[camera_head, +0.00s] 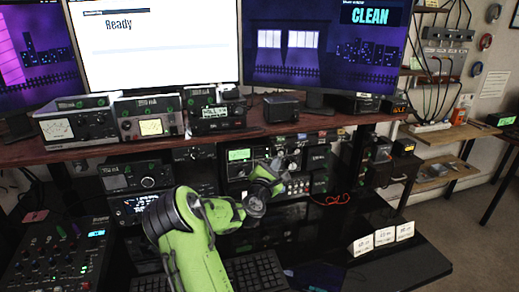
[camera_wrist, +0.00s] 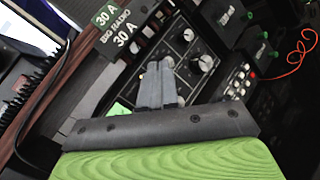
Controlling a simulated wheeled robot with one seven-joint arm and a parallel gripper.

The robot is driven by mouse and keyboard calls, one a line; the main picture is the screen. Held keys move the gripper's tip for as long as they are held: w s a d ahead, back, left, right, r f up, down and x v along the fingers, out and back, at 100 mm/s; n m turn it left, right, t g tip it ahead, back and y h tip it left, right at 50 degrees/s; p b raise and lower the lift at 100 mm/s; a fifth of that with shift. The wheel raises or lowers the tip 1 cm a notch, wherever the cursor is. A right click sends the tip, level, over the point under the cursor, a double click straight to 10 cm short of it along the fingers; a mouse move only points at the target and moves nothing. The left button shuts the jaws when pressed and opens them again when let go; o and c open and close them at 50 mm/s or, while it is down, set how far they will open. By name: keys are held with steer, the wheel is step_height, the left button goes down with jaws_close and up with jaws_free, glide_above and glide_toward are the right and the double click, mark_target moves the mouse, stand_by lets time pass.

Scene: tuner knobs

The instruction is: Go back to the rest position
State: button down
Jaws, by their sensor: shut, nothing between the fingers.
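My green arm reaches up from the bottom middle of the head view toward the radios under the shelf. My gripper (camera_wrist: 157,86) shows in the wrist view with its two grey fingers together and nothing between them. The fingers lie in front of a black radio panel with round knobs (camera_wrist: 197,62). I cannot tell whether they touch it. In the head view the gripper end is in front of the radio with the green display (camera_head: 239,155) and hides part of it.
A wooden shelf (camera_head: 60,152) with several radios runs above the arm. Monitors (camera_head: 155,40) stand behind it. A mixer (camera_head: 62,255) is at the left and a keyboard (camera_head: 255,272) below the arm. White cards (camera_head: 384,237) stand on the dark desk at the right. An orange cable (camera_wrist: 300,50) lies nearby.

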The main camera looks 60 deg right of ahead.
stand_by(0.6)
steer(key=w+a+r+m+t+y+p, duration=0.1)
steer(key=w+a+r+m+y+p, duration=0.2)
steer(key=a, duration=0.7)
steer(key=w+a+r+m+t+y+p, duration=0.1)
steer(key=a+r+m+y+p, duration=0.1)
steer(key=a+m+y, duration=0.65)
steer(key=w+a+r+m+t+y+p, duration=0.1)
steer(key=a+r+t+p, duration=0.15)
steer(key=a, duration=0.95)
steer(key=s+a+r+y+p, duration=0.1)
steer(key=s+a+y, duration=0.1)
steer(key=s+a, duration=0.2)
steer(key=s+a+r+g+y+p, duration=0.1)
steer(key=s+a, duration=0.4)
steer(key=a, duration=0.6)
steer(key=s+a+r+y+p, duration=0.2)
steer(key=s+a+y, duration=0.1)
steer(key=a, duration=0.4)
steer(key=shift+s+a+r, duration=0.25)
steer(key=shift+s+a, duration=0.15)
steer(key=shift+s, duration=0.25)
steer(key=shift+g+y, duration=0.25)
